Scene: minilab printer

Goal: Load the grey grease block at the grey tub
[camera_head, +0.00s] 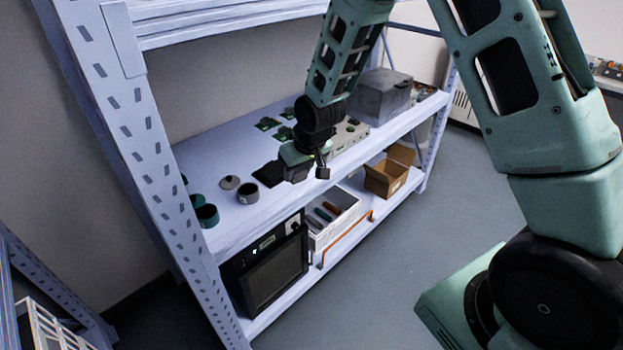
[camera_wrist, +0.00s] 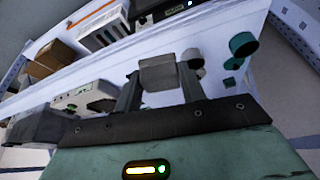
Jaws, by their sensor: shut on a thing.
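In the wrist view, the block (camera_wrist: 157,72) sits between the two finger tips (camera_wrist: 160,84). The grey tub (camera_head: 247,192) stands open at the top on the upper shelf board, to the left of my gripper. A round grey lid (camera_head: 229,182) lies beside the tub.
A teal tub (camera_head: 207,215) stands left of the grey one. The lower level holds a black printer-like machine (camera_head: 272,270), a white bin and a cardboard box (camera_head: 388,178).

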